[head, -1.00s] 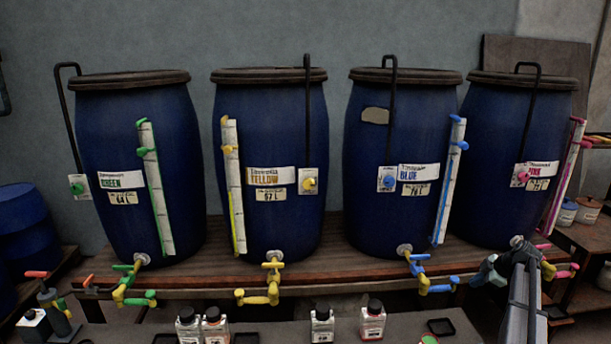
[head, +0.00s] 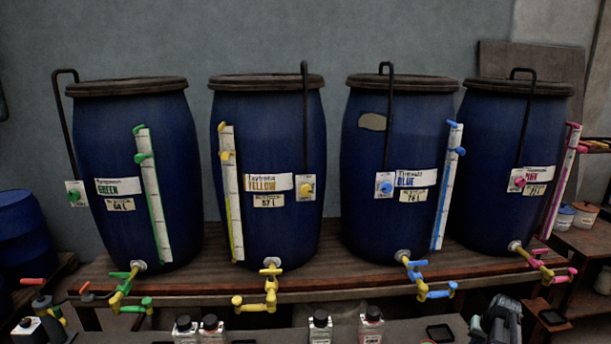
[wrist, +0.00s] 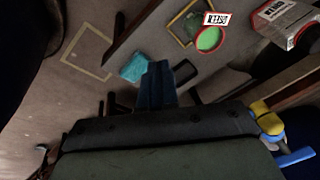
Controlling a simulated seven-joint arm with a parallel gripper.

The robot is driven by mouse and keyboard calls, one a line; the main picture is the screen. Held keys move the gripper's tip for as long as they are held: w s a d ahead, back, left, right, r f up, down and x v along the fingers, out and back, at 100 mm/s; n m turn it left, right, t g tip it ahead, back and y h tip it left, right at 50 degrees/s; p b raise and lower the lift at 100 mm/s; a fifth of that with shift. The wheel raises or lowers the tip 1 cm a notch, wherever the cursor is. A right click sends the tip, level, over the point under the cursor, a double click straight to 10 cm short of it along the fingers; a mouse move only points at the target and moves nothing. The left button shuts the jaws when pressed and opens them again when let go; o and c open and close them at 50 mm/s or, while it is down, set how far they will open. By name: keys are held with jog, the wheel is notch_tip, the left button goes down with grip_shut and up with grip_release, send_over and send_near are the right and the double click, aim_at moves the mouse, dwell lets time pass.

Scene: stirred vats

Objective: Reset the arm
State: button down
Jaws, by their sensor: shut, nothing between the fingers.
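My gripper (wrist: 157,85) shows in the wrist view with its dark blue fingers together and nothing between them. It points down towards the bench edge and the floor. In the head view my arm (head: 497,322) shows at the lower right, in front of and below the pink vat (head: 497,130); its fingers cannot be made out there. The gripper is apart from the vats and their taps. A blue tap handle (wrist: 297,158) shows at the right of the wrist view, beside the gripper body.
The green (head: 95,130), yellow (head: 292,140) and blue (head: 397,150) vats stand on a wooden shelf (head: 335,279), with taps over its front edge. Several bottles stand on the bench below. The wrist view shows a light blue cloth (wrist: 134,67), a green-topped container (wrist: 209,39) and a labelled bottle (wrist: 287,20).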

jog(key=s+a+f+g, duration=0.2)
jog(key=s+a+f, duration=0.65)
jog(key=a, duration=0.25)
jog(key=s+a+f+g, duration=0.2)
jog(key=s+a+f, duration=0.5)
jog(key=a+f, duration=0.25)
jog(key=s+a+f+n+g, duration=0.3)
jog(key=s+a+f, duration=0.2)
jog(key=s+a, duration=0.5)
jog(key=s+a+f+n+g, duration=0.2)
jog(key=s+a+f, duration=0.3)
jog(key=s+a, duration=0.6)
jog(key=s+n, duration=0.1)
jog(key=s, duration=0.1)
jog(key=shift+s+a+f+g+h, duration=0.15)
jog(key=shift+s+g+h, duration=0.15)
jog(key=shift+g, duration=0.1)
jog(key=c, duration=1.8)
grip_release()
